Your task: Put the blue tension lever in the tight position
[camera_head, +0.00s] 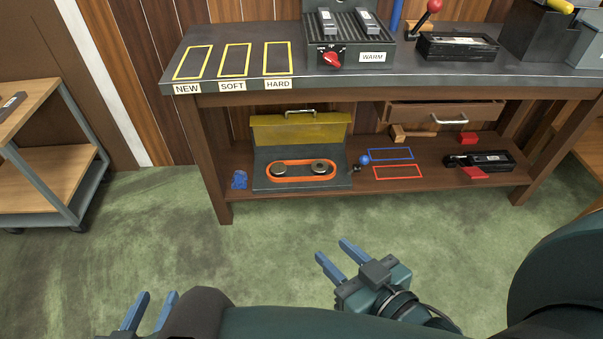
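The blue tension lever (364,159) has a blue ball knob on a short dark arm. It is at the right side of a dark belt unit (262,184) on the workbench's lower shelf, and the knob leans to the right and away from the unit. An orange belt (303,161) runs round two round pulleys on the unit, under a raised yellow cover (300,128). No tight or loose marking is readable. My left gripper (157,299) is open and empty at the bottom left. My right gripper (332,250) is open and empty above the floor, apart from the shelf and lever.
Blue (390,153) and red (398,172) outlines mark the shelf right of the lever. A black device with red parts (490,159) lies further right. The bench top (200,88) overhangs the shelf. A wheeled cart (45,150) stands left. The green floor before the bench is clear.

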